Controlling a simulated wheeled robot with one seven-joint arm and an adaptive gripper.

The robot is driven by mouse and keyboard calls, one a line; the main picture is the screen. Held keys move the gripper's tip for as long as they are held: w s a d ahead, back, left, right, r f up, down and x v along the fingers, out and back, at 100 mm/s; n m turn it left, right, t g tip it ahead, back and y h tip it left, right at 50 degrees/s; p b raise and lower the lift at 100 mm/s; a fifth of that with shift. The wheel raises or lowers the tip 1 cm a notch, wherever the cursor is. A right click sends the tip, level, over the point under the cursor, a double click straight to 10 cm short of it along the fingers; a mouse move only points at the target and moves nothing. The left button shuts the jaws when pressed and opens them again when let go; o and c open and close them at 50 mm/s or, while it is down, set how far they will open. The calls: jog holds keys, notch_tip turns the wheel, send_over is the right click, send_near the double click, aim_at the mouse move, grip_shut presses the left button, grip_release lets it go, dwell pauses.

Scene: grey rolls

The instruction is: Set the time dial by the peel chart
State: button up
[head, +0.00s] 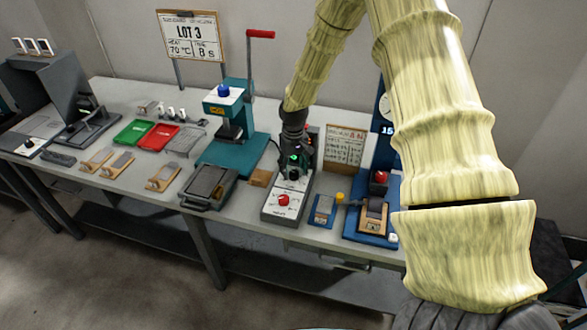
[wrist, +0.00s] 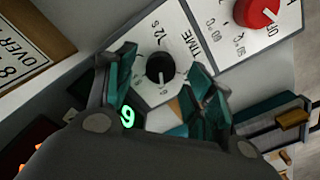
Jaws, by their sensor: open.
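The time dial (wrist: 160,68) is a black knob on a white panel marked TIME, with 12 s and 6 printed around it. In the wrist view it lies between the two teal fingers of my open gripper (wrist: 163,66). I cannot tell whether the fingers touch it. A green lit digit (wrist: 128,117) shows beside the panel, turned and partly covered, looking like a 6 or 9.
A red knob (wrist: 257,12) with a temperature scale sits beside the time panel. A LOT 3 sign (head: 190,36) reads 70 °C and 8 s. A teal press (head: 229,140) stands left of my arm. A blue fixture (head: 372,215) stands to the right.

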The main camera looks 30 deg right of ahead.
jog(key=shift+f, duration=0.6)
jog(key=c, duration=1)
jog(key=shift+c, duration=0.2)
jog(key=shift+n, duration=0.3)
jog(key=n, duration=0.5)
jog(key=shift+n+p, duration=0.3)
jog(key=n, duration=0.5)
jog(key=shift+n+p, duration=0.3)
